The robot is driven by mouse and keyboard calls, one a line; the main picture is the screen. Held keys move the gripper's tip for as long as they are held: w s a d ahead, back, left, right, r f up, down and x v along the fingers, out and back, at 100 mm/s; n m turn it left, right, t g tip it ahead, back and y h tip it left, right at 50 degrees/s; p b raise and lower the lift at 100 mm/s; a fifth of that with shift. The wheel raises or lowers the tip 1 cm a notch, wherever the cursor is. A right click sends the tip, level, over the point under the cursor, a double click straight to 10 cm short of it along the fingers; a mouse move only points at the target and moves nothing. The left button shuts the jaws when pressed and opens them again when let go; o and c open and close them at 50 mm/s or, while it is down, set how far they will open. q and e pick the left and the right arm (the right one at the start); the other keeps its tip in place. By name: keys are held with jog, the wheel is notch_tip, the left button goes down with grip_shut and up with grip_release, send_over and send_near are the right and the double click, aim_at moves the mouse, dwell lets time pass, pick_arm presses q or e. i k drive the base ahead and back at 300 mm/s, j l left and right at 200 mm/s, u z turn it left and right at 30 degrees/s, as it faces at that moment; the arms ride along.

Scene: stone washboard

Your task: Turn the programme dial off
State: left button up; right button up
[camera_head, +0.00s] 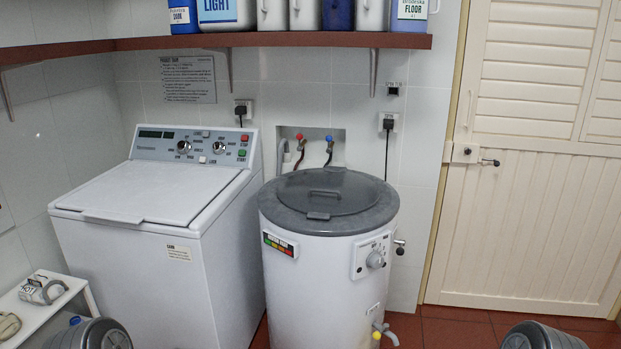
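A white top-loading washing machine (150,200) stands at the left with its lid shut. Its sloped back panel has a left knob (183,147) and a right knob (219,147), both with printed marks around them, too small to read. A red button (244,138) and a green button (242,153) sit to their right. A round white tub machine (310,265) with a grey lid stands beside it and has one knob (375,260) on its front right. I cannot tell which knob is the programme dial.
A brown shelf (300,40) with several bottles runs above the machines. Red and blue taps (328,139) sit in a wall recess. A small white bench (45,310) stands at the lower left. A closed cream door (530,200) is at the right, with free red floor (460,325) before it.

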aim_at(184, 146)
jog(key=i+j+z, duration=0.15)
jog(key=j+z, duration=0.7)
jog(key=j, duration=0.2)
jog(key=j+z, duration=0.45)
jog(key=i+j, duration=0.05)
jog(key=j, duration=0.05)
